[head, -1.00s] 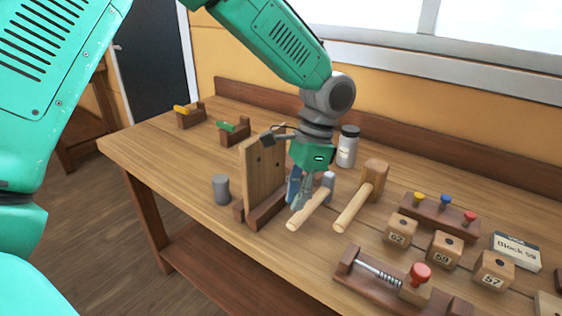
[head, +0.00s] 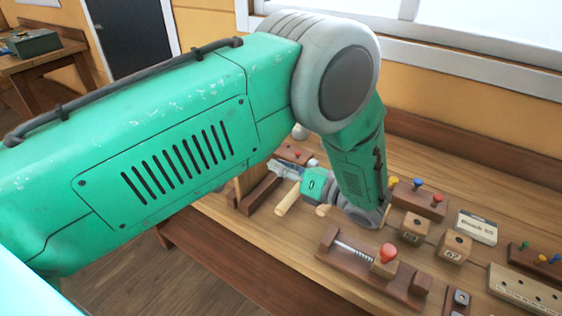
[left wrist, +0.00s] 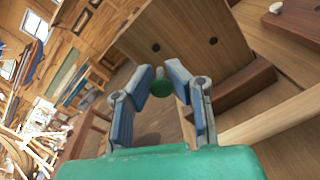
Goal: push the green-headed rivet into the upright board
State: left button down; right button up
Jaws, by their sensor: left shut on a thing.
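The green-headed rivet (left wrist: 160,86) is between the blue-padded fingertips of my left gripper (left wrist: 160,84) in the left wrist view. Its green head faces the camera, and a short pale shank points toward the upright board (left wrist: 190,20). Two dark holes in the board stay visible above and to the right of the rivet; I cannot tell whether the shank touches the board. In the head view my left gripper (head: 288,171) lies nearly level, pointing left toward the board (head: 247,182), which my arm mostly hides. The rivet cannot be made out there. My right gripper is not in view.
A mallet handle (head: 287,199) lies just below the gripper. A spring jig with a red knob (head: 388,253), numbered blocks (head: 453,247) and a rack of coloured pegs (head: 416,201) stand to the right. My left arm hides much of the bench's left part.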

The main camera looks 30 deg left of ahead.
pick_arm(q)
jog(key=shift+w+a+r+p, duration=0.15)
jog(key=shift+a+p, duration=0.2)
jog(key=shift+a, duration=2.05)
jog(key=shift+d, duration=0.1)
jog(key=shift+a, duration=0.25)
jog(key=shift+a, duration=0.3)
jog(key=shift+a, duration=0.7)
